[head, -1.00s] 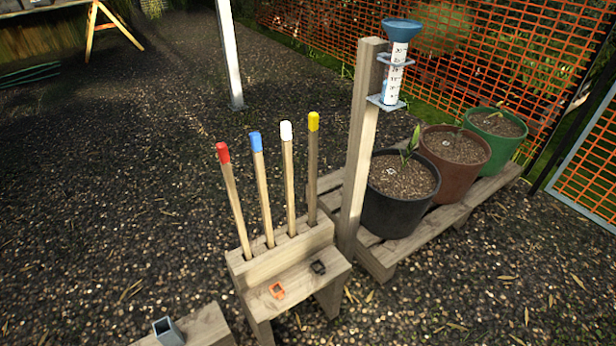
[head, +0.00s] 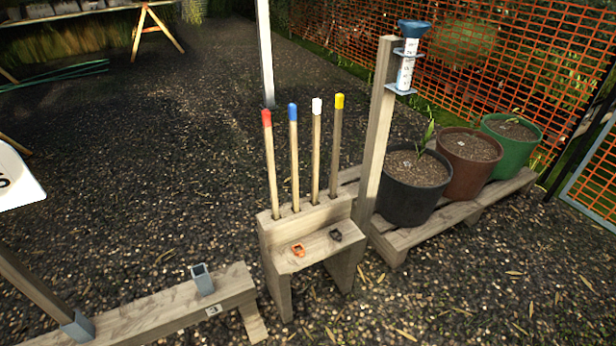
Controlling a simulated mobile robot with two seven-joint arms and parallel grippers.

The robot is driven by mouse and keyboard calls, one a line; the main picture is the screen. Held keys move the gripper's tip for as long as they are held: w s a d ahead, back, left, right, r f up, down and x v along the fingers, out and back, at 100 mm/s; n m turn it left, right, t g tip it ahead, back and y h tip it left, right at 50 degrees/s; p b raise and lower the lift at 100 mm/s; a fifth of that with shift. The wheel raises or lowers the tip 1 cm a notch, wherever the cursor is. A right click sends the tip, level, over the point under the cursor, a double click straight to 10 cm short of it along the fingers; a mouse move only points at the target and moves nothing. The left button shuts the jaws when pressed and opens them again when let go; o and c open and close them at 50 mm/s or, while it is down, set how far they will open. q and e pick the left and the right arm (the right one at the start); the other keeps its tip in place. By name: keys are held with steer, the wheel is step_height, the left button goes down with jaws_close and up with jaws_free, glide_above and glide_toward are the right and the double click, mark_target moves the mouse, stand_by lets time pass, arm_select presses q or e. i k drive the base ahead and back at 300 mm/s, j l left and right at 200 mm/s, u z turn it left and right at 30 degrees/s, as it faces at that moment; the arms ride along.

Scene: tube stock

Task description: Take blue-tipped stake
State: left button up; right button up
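The blue-tipped stake (head: 294,160) stands nearly upright in a wooden stand (head: 308,213), in the head view's middle. It is second from the left in a row of stakes. A red-tipped stake (head: 271,165) is to its left. A white-tipped stake (head: 316,155) and a yellow-tipped stake (head: 336,150) are to its right. The lower ends of the stakes are hidden in the stand. Neither of my grippers shows in the head view.
An orange clip (head: 298,250) and a dark clip (head: 335,235) lie on the stand's lower step. A wooden beam (head: 150,314) with grey sockets is at front left. A post with a rain gauge (head: 405,65) and potted plants on a pallet (head: 470,217) stand right. Gravel lies open behind.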

mark_target(291, 108)
steer(key=u, duration=0.15)
steer(key=k+j+z, duration=0.15)
steer(key=j, duration=0.15)
steer(key=i+j+u, duration=0.15)
steer(key=i, duration=0.35)
steer(key=i+u, duration=0.35)
steer(key=i+l+u, duration=0.1)
steer(key=i+u, duration=0.25)
steer(key=i, duration=0.1)
